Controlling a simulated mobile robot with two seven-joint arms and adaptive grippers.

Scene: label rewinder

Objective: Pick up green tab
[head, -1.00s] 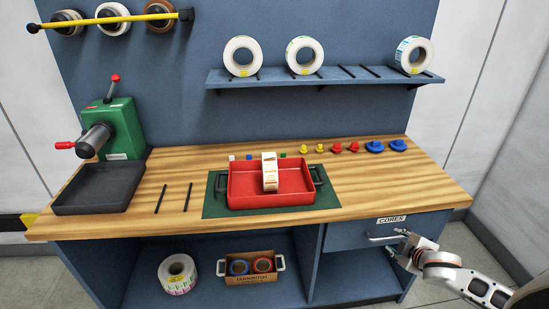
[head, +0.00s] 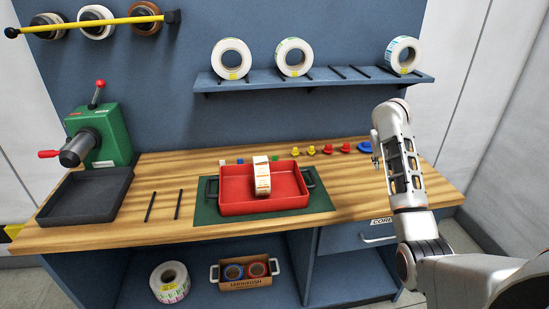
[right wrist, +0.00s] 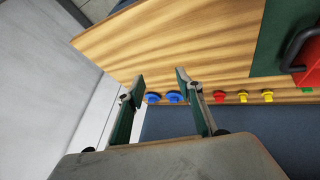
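The green tab (head: 275,158) is a small piece at the back of the wooden bench, just behind the red tray (head: 232,207) and beside the label roll (head: 262,176). A small green piece (right wrist: 306,90) also shows at the right edge of the right wrist view, in line with the coloured pegs. My right gripper (head: 377,150) is above the right part of the bench, well to the right of the tab. My left gripper is not in view.
White and blue tabs (head: 240,160) lie left of the roll. Yellow, red and blue pegs (head: 327,149) line the back edge to the right. A shelf (head: 300,83) with rolls hangs above. A green rewinder (head: 105,130) and dark tray (head: 85,198) are left. The front right bench is clear.

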